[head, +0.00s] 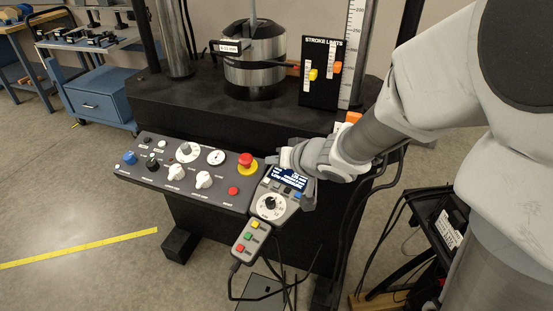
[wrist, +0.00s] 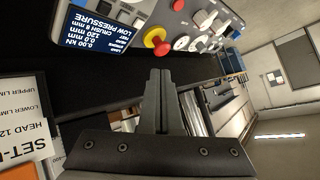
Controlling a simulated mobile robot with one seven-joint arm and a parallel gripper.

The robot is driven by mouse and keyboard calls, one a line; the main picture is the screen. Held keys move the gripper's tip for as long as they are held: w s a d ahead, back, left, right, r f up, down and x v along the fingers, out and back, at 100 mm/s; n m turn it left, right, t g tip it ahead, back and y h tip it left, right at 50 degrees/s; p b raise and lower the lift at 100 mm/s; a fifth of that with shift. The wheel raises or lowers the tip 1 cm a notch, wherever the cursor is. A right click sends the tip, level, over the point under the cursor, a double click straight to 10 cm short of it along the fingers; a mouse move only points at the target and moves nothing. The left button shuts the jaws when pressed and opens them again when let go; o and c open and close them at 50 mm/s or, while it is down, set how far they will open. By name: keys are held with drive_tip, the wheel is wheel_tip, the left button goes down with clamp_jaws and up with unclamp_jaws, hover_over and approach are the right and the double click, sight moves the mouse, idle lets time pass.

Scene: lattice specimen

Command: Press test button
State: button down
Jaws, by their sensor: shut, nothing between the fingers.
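A black control panel (head: 180,172) carries several knobs, small buttons, a red emergency stop (head: 246,162) on a yellow base and a red button (head: 233,191). At its right end is a unit with a lit blue display (head: 288,181) and a black dial (head: 270,205). Below hangs a small pendant (head: 250,237) with yellow, green and red buttons. The labels are too small to tell which button is the test one.
A press with a metal cylinder (head: 254,70) stands behind the panel, beside a stroke limits board (head: 320,73). Cables hang below the pendant. A black cart (head: 440,240) stands at the right. A blue cabinet (head: 98,99) is at the left, with open floor before it.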

drive_tip(key=b, duration=0.7)
approach(270, 182)
drive_tip(key=w+a, duration=0.2)
drive_tip(key=shift+w+a+f, duration=0.2)
drive_tip(key=shift+w+f, duration=0.05)
drive_tip(key=shift+f, duration=0.15)
drive_tip(key=shift+w+f, duration=0.2)
drive_tip(key=shift+f, duration=0.25)
drive_tip(key=shift+f, duration=0.1)
idle(0.7)
drive_tip(key=shift+w+d+f, duration=0.1)
drive_tip(key=shift+f, duration=0.15)
drive_tip(key=shift+f+b, duration=0.3)
drive_tip(key=shift+f, duration=0.1)
idle(0.5)
idle(0.4)
drive_tip(key=shift+r+p, duration=0.75)
drive_tip(key=shift+p, duration=0.2)
drive_tip(key=shift+r, duration=0.15)
